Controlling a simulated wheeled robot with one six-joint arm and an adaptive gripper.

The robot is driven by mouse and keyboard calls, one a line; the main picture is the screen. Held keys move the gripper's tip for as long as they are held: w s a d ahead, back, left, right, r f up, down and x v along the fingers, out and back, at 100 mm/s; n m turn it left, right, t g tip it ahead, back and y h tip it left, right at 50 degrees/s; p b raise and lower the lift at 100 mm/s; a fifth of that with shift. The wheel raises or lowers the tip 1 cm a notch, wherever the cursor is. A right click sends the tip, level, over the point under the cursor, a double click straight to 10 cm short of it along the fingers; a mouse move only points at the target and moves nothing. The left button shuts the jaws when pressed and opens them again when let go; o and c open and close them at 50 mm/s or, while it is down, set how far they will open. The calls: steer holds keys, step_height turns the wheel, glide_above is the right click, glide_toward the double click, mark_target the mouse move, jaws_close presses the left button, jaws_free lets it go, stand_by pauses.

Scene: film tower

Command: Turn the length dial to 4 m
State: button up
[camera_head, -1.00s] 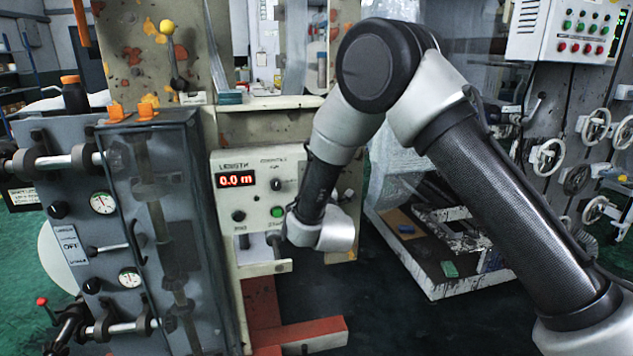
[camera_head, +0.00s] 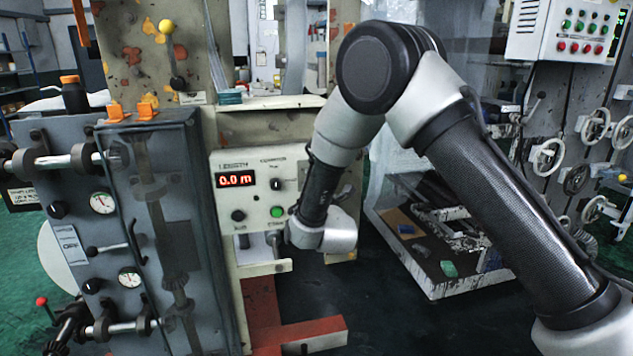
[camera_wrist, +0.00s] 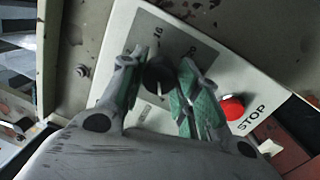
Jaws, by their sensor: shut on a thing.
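In the wrist view, the length dial (camera_wrist: 158,73) is a small black knob with a white pointer line, on a grey scale plate where "16" can be read. My gripper (camera_wrist: 160,92) has its two green-padded fingers on either side of the dial and is shut on it. The pointer faces the bottom of the wrist picture; the figure it stands at cannot be read. In the head view, the red display (camera_head: 235,180) reads 0.0 m. There my wrist covers part of the panel, and the held dial and fingertips cannot be made out.
A red STOP button (camera_wrist: 232,107) sits close to the right finger in the wrist view. The head view shows the cream panel (camera_head: 222,240) with a green button (camera_head: 277,212), a black knob (camera_head: 238,215) and another knob (camera_head: 276,184). A grey machine (camera_head: 60,165) stands left of it.

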steer(key=o, duration=1)
steer(key=shift+s, duration=0.1)
steer(key=v, duration=1.2)
